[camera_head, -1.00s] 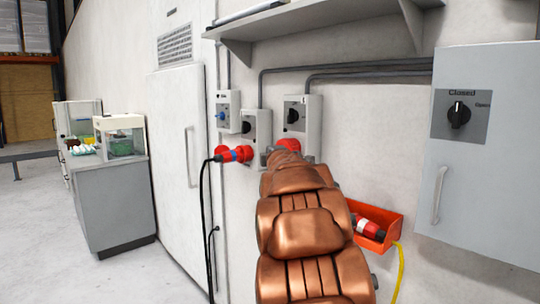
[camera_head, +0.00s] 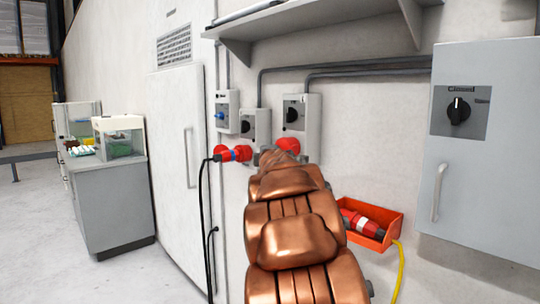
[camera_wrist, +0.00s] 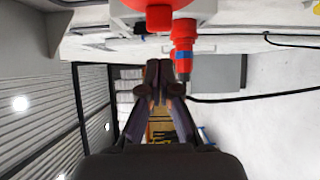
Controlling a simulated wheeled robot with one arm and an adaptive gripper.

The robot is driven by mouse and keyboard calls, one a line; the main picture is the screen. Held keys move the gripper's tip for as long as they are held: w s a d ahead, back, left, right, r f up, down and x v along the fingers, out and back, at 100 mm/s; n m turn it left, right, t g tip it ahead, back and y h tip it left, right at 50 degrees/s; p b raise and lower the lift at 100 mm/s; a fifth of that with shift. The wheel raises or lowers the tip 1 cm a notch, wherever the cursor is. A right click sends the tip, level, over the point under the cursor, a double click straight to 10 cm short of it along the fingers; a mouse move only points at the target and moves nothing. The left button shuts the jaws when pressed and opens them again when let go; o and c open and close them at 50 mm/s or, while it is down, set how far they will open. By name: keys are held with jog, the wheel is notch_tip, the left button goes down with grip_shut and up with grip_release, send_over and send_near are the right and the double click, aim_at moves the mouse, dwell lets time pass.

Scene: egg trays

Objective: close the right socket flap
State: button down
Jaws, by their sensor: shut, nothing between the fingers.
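The right socket (camera_head: 288,146) shows as a red rounded shape under the right grey switch box (camera_head: 296,115). Its lower part is hidden by my copper arm, and I cannot tell how far its flap stands open. In the wrist view, which looks upside down, its red part (camera_wrist: 158,18) is at the top edge. My gripper (camera_wrist: 158,66) is shut and empty, just apart from that red part. In the head view my arm mostly hides the gripper. The left socket holds a red and blue plug (camera_head: 234,154), also in the wrist view (camera_wrist: 183,42).
A black cable (camera_head: 204,210) hangs from the left plug. An orange bin (camera_head: 385,217) with a red plug and yellow cable is on the wall at right. A grey cabinet (camera_head: 480,180) stands further right. A shelf (camera_head: 290,22) juts out above.

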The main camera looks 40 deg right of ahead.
jog(key=s+a+b, duration=0.1)
jog(key=s+a, duration=0.6)
jog(key=a, duration=0.1)
jog(key=shift+a, duration=0.4)
jog(key=s+a+f+m+g+y, duration=0.1)
jog(key=s+a+f+m+g, duration=0.3)
jog(key=f, duration=0.5)
jog(key=s+a+f+m+g+y, duration=0.2)
jog(key=s+a+f, duration=0.25)
jog(key=f, duration=0.35)
jog(key=s+a+f+m+g+y, duration=0.1)
jog(key=s+a+f+m+g, duration=0.3)
jog(key=f, duration=0.5)
jog(key=s+a+f+g+y, duration=0.3)
jog(key=s+a+f, duration=0.4)
jog(key=s+a, duration=0.3)
jog(key=s+a+f+m+g+y, duration=0.1)
jog(key=s+a+f+g, duration=0.15)
jog(key=s+a, duration=0.4)
jog(key=s+a+f+g+y, duration=0.1)
jog(key=s+a+g+y, duration=0.15)
jog(key=s+a, duration=0.4)
notch_tip(320, 180, up, 16)
jog(key=d+t+p, duration=0.1)
jog(key=d+p, duration=0.1)
jog(key=p, duration=1.3)
jog(key=shift+w+f+h, duration=0.15)
jog(key=shift+h, duration=0.2)
